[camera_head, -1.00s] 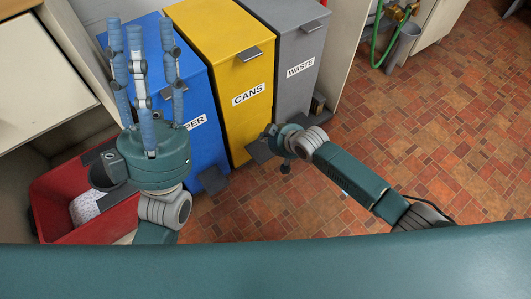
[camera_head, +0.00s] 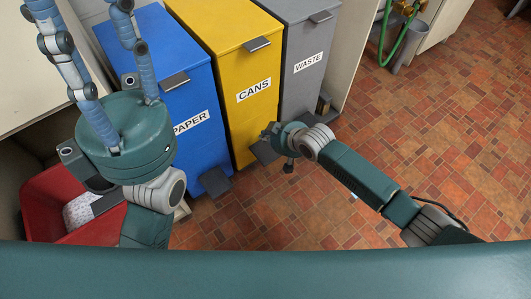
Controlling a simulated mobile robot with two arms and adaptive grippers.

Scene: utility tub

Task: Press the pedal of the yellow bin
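The yellow bin (camera_head: 235,75), labelled CANS, stands between the blue and grey bins. Its lid looks shut. Its dark pedal (camera_head: 264,153) juts out at floor level from the bin's front. My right gripper (camera_head: 281,146) points down just right of this pedal and overlaps its edge in the picture; I cannot tell if they touch. Its fingers are mostly hidden beneath the wrist, so its opening does not show. My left gripper (camera_head: 92,45) is raised at the left with its fingers upward, spread apart and empty; some fingertips are cut off by the picture's top edge.
The blue PAPER bin (camera_head: 165,75), with its own pedal (camera_head: 215,181), is left of the yellow bin. The grey WASTE bin (camera_head: 298,85) is right of it. A red tub (camera_head: 45,190) sits at lower left. The tiled floor (camera_head: 400,150) at right is mostly clear.

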